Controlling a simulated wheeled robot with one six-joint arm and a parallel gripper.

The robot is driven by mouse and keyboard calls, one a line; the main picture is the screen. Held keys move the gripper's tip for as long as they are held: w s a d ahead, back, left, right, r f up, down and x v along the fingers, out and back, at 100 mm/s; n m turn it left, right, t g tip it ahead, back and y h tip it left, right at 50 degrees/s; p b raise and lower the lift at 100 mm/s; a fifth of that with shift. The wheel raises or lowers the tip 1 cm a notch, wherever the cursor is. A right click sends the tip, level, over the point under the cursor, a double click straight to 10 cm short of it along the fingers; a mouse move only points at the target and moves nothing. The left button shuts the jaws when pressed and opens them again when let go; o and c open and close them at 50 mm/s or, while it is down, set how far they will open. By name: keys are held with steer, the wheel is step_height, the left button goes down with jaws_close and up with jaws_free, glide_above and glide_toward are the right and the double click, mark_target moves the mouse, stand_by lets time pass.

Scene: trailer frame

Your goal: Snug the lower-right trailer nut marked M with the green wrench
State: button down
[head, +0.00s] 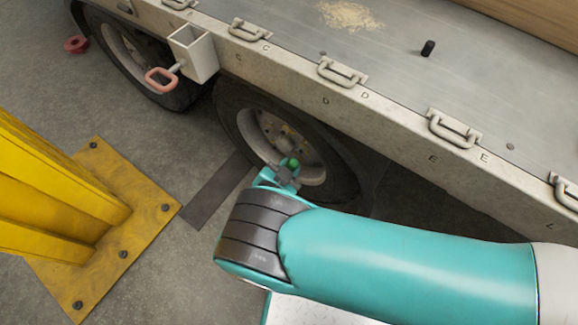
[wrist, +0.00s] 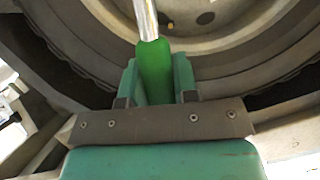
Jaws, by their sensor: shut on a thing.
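My gripper (head: 283,175) is at the front of the trailer's nearer wheel (head: 252,135) in the head view. In the wrist view my gripper (wrist: 158,85) is shut on the green handle of the wrench (wrist: 154,66). The wrench's bright metal shaft runs up out of the top of the picture, so its head is hidden there. In the head view a bit of the green wrench (head: 294,163) shows at the fingers. Several nuts show around the hub (head: 285,133), but I cannot read any letter M. Whether the wrench touches a nut cannot be told.
The trailer side rail (head: 300,85) with several handles runs above the wheel. A yellow post (head: 50,190) on a bolted yellow base plate (head: 120,190) stands at the left. A bracket with a red-handled pin (head: 160,80) sticks out beside the farther wheel. Grey floor lies between post and wheels.

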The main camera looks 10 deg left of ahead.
steer(key=shift+s+a, duration=0.25)
steer(key=shift+s, duration=0.25)
stand_by(0.4)
steer(key=shift+s+a+b, duration=0.35)
steer(key=shift+s, duration=0.55)
steer(key=shift+s+a+b, duration=0.3)
steer(key=shift+s+a, duration=0.05)
steer(key=shift+s, duration=0.55)
steer(key=c, duration=1.5)
jaws_free()
steer(key=shift+r, duration=0.1)
steer(key=shift+c, duration=0.2)
jaws_close()
